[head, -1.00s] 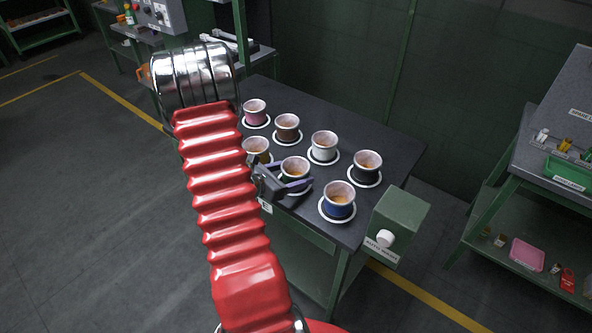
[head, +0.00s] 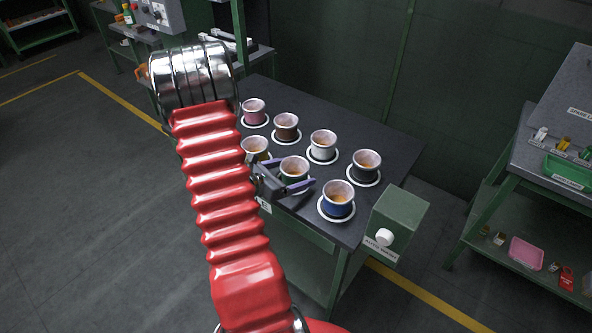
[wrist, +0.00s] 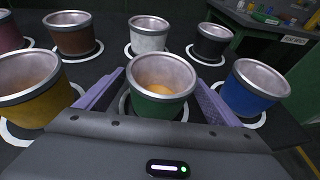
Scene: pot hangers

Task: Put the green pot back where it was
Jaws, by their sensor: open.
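The green pot (wrist: 159,105) stands upright on a white ring in the wrist view, with some orange-brown content inside. In the head view the green pot (head: 293,171) is partly hidden by my gripper. My gripper (head: 300,188) is open, with its two purple fingers on either side of the pot. In the wrist view my gripper (wrist: 158,92) has the left finger beside the pot's left side and the right finger beside its right side. I cannot tell whether either finger touches it.
Close around stand a yellow pot (wrist: 35,90), a blue pot (wrist: 252,88), a brown pot (wrist: 72,35), a white pot (wrist: 149,35) and a black pot (wrist: 212,43), each on a white ring. A green box (head: 398,222) is at the table's (head: 390,140) right corner.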

